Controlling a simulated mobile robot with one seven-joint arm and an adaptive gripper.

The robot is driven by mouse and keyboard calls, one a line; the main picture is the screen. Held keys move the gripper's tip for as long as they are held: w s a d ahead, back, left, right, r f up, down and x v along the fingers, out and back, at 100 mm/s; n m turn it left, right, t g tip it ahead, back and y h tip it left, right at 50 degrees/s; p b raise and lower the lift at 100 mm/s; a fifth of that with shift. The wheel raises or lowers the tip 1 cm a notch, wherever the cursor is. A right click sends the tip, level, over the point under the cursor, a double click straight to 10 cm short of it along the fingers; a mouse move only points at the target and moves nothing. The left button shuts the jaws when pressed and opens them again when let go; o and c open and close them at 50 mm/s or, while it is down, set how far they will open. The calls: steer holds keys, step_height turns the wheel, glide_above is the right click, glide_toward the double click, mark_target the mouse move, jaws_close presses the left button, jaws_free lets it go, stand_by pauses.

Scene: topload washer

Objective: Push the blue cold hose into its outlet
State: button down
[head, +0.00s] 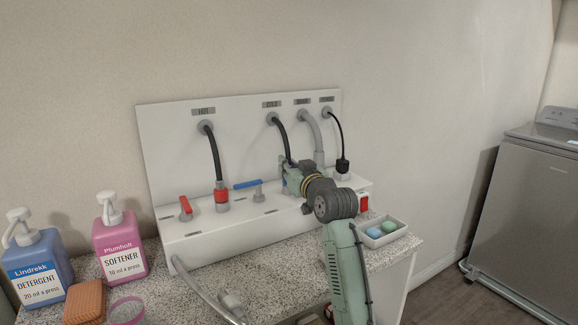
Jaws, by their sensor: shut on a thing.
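The cold hose (283,138) is a black hose that curves down from the fitting under the COLD label (272,104) on the white panel. Its lower end runs to my gripper (287,180), which is shut on it at the white box (235,235). The blue collar and the cold outlet are hidden behind my gripper and wrist, so I cannot tell whether the hose end touches the outlet. The blue lever (247,184) stands just left of my gripper.
The hot hose (213,155) ends in a red collar (221,194), left of the blue lever. The grey drain hose (314,135) and black power plug (342,165) are close on the right. Bottles (118,245) stand left.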

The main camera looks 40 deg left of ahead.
steer(key=shift+f, duration=0.2)
steer(key=c, duration=1.5)
jaws_free()
steer(key=shift+d, duration=0.1)
steer(key=v, duration=1.1)
steer(key=shift+s+d, duration=0.25)
steer(key=shift+d, duration=0.05)
